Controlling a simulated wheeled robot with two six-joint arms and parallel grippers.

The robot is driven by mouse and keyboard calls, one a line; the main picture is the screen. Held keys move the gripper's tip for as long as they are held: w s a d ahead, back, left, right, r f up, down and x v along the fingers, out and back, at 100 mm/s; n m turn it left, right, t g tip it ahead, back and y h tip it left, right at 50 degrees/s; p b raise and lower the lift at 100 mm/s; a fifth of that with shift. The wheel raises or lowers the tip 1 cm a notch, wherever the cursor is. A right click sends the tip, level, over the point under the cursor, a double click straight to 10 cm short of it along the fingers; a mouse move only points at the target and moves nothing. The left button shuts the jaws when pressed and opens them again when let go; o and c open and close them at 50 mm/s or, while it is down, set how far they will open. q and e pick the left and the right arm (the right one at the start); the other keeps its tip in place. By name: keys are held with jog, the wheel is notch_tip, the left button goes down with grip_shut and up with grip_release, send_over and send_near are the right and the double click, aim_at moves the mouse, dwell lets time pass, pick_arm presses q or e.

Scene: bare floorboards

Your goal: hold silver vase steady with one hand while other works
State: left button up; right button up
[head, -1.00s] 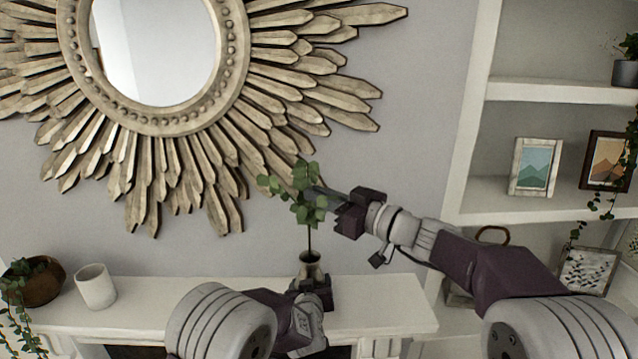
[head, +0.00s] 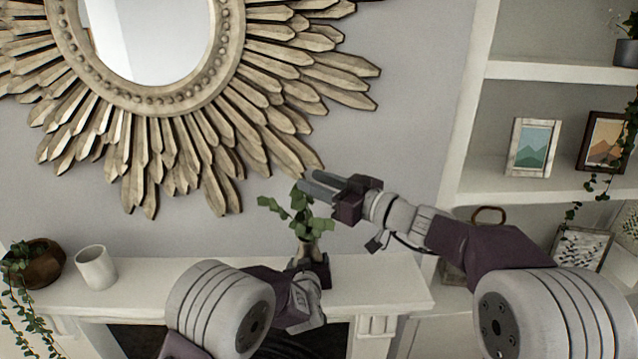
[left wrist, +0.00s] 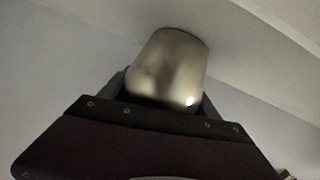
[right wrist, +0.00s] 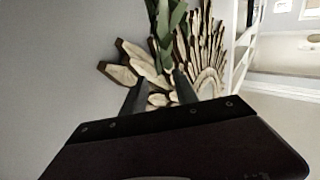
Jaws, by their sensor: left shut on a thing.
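The silver vase (head: 308,252) stands on the mantel with its neck showing above my left gripper (head: 312,272). In the left wrist view the shiny vase body (left wrist: 168,70) sits between the fingers, and my left gripper is shut on it. A green leafy sprig (head: 299,215) stands in the vase, its leaves close above the neck. My right gripper (head: 318,186) is above and right of the leaves, with its fingers apart and nothing between them. In the right wrist view green leaves (right wrist: 165,32) show beyond the fingertips.
The white mantel (head: 180,290) also bears a white cup (head: 96,267) and a brown bowl with a plant (head: 38,266) at left. A sunburst mirror (head: 232,85) hangs behind. White shelves (head: 560,90) with framed pictures stand at right.

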jog(key=v, duration=1.2)
dwell(0.4)
pick_arm(q)
jog(key=o, duration=2)
